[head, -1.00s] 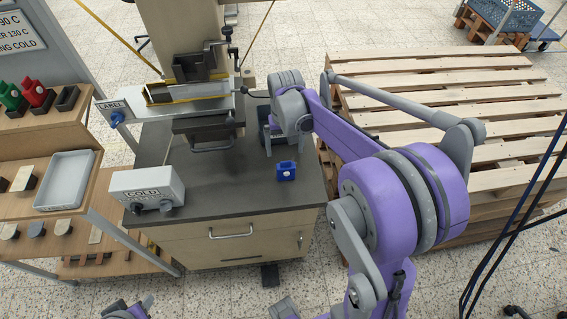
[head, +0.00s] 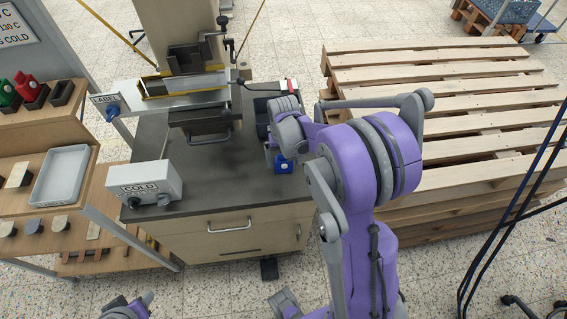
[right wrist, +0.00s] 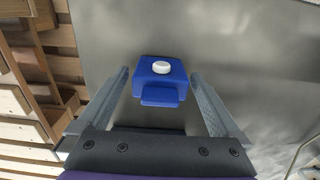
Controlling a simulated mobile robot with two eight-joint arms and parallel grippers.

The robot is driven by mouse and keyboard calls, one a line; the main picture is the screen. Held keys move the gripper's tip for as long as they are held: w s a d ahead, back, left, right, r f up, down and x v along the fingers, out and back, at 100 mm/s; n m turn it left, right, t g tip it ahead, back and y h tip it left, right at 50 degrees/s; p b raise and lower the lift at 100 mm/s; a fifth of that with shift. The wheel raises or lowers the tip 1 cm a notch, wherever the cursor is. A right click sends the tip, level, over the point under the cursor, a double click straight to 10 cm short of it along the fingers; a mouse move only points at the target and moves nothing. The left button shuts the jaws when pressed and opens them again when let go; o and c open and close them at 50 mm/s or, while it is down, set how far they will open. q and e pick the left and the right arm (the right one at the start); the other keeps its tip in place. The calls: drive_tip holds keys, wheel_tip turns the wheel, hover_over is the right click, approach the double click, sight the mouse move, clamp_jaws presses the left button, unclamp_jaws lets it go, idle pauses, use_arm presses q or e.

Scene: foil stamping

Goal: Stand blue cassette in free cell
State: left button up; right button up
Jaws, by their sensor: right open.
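The blue cassette (head: 284,164) stands on the dark bench top near its right edge, partly hidden by my right arm. In the right wrist view the blue cassette (right wrist: 160,86) has a white round knob on top and a step on the near side. My right gripper (right wrist: 159,76) is open, with one finger on each side of the cassette and a gap at both. On the left shelf, a green cassette (head: 8,95) and a red cassette (head: 27,87) stand in dark cells. The cell (head: 62,93) to their right looks empty.
A grey tray (head: 62,176) lies on the lower shelf. A wooden pallet stack (head: 450,110) is to the right. The middle of the bench is clear.

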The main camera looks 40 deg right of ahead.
drive_tip(key=c, duration=1.5)
